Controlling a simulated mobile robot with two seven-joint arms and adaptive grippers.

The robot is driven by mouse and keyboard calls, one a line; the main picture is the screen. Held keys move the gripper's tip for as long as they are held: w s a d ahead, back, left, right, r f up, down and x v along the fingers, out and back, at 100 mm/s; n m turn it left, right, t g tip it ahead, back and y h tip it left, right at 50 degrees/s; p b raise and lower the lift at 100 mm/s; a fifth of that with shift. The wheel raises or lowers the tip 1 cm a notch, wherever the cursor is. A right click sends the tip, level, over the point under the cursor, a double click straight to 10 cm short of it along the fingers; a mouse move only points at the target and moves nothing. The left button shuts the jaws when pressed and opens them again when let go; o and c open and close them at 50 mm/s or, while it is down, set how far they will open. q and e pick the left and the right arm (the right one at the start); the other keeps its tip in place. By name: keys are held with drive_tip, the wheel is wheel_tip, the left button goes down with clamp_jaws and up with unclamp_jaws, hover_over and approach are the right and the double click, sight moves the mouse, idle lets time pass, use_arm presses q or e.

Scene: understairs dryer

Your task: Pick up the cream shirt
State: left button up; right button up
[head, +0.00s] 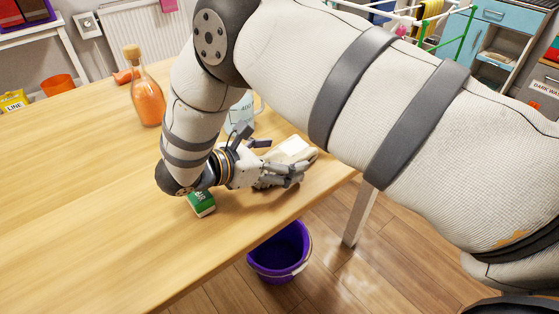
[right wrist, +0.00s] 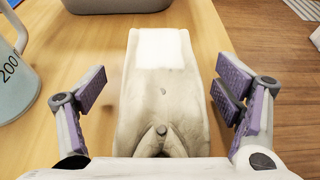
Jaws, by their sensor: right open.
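The cream shirt (right wrist: 162,98) lies folded on the wooden table, with a white patch on its far part and a small button near its middle. In the head view the shirt (head: 292,148) is near the table's right edge, partly hidden by my right gripper (head: 274,163). The right wrist view shows my right gripper (right wrist: 164,90) open, with one finger on each side of the shirt and visible gaps between. Whether the fingers touch the table cannot be told. My left gripper is not in view.
A measuring jug (right wrist: 14,72) stands close left of the gripper. A grey container (right wrist: 118,6) is beyond the shirt. A green box (head: 202,204) and an orange bottle (head: 146,95) are on the table (head: 85,200). A purple bucket (head: 279,252) stands on the floor below the edge.

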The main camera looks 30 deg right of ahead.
drive_tip(key=shift+r, duration=0.1)
drive_tip(key=c, duration=1.3)
drive_tip(key=shift+c, duration=0.2)
